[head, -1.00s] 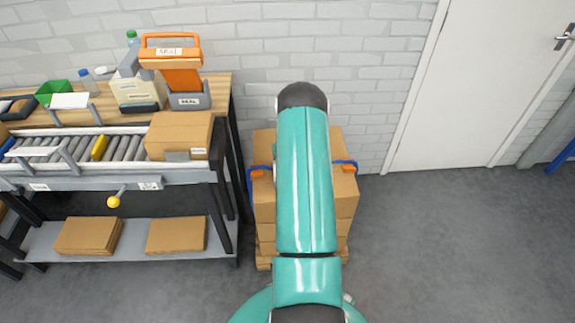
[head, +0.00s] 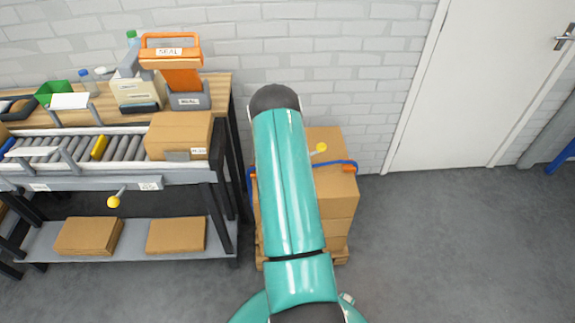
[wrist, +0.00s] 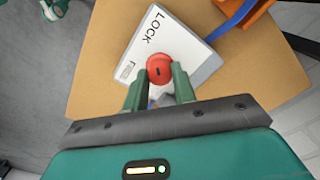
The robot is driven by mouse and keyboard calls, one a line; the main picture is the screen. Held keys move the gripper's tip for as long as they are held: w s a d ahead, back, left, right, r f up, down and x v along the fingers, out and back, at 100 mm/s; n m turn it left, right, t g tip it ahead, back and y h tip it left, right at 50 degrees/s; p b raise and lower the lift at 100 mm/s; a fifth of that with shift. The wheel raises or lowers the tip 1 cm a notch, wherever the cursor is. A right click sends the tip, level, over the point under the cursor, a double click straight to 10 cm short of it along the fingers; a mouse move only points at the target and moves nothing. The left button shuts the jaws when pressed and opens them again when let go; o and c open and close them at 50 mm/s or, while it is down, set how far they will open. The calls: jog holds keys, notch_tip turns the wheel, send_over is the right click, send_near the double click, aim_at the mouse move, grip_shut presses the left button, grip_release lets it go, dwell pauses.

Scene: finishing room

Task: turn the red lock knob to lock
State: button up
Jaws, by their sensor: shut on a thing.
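The red lock knob (wrist: 159,67) shows in the wrist view, round with a small dark mark. It sits on a pale plate (wrist: 190,50) on top of a cardboard box (wrist: 95,65). The plate reads LOCK at its upper part and a smaller word, seemingly FREE, at lower left. My gripper (wrist: 161,82) is shut on the knob, with one green finger on each side. Which word the knob points to, I cannot tell. In the head view my teal arm hides the knob, plate and gripper; the box stack (head: 338,185) shows beside it.
A blue strap (head: 335,163) with an orange buckle (head: 348,168) crosses the stack. At left stands a roller conveyor bench (head: 110,170) with a carton (head: 180,135) and an orange sealer (head: 182,75). Floor (head: 440,240) is clear at right.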

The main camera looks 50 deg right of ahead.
jog(key=shift+m, duration=0.4)
jog(key=o, duration=1)
notch_tip(320, 180, up, 14)
jog(key=shift+f, duration=0.1)
dwell(0.5)
